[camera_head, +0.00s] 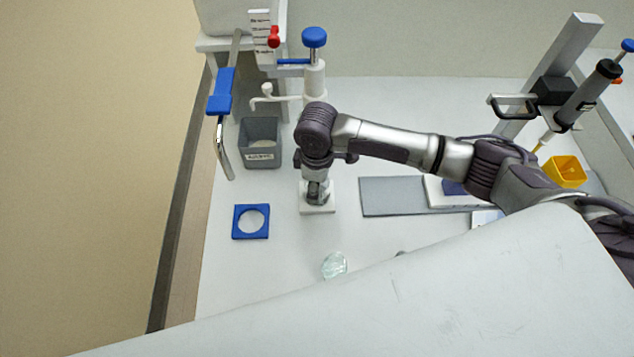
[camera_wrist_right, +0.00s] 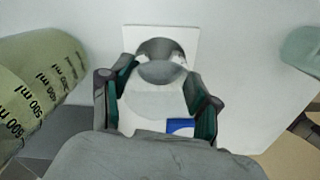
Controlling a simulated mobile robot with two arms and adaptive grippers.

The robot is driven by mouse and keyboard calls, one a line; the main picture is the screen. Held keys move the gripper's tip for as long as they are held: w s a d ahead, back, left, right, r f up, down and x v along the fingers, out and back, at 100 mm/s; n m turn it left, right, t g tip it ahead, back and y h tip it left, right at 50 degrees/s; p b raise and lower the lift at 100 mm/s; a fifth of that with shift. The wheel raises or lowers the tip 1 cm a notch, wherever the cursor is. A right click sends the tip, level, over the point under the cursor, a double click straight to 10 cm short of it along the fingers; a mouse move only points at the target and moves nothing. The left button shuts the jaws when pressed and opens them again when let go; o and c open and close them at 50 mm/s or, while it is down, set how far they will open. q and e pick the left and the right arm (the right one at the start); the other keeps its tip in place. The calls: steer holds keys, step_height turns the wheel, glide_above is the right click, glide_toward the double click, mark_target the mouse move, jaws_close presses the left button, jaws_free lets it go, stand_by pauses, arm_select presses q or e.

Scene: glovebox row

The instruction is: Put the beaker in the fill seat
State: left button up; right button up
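My right gripper (camera_head: 318,196) points down over a small white square block (camera_head: 326,208) on the bench. In the right wrist view a faint, clear round-rimmed vessel, apparently the beaker (camera_wrist_right: 158,100), lies between the two fingers (camera_wrist_right: 158,88), which look closed on its sides. Past it the white block (camera_wrist_right: 130,34) shows a grey round face. Whether the beaker touches the block is hard to tell. A blue square plate with a round white middle (camera_head: 237,222) lies left of the gripper; which piece is the fill seat is not marked. My left gripper is out of view.
A dispenser with a blue knob (camera_head: 314,38) stands behind the gripper; a graduated bottle (camera_wrist_right: 40,90) is close beside it. A grey bin (camera_head: 260,157) stands back left. Another greenish glass piece (camera_head: 334,265) stands in front. A grey mat (camera_head: 390,196) lies right.

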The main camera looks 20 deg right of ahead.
steer(key=o, duration=0.5)
steer(key=shift+c, duration=0.2)
steer(key=shift+r, duration=0.1)
step_height(320, 180, up, 12)
steer(key=shift+b, duration=0.3)
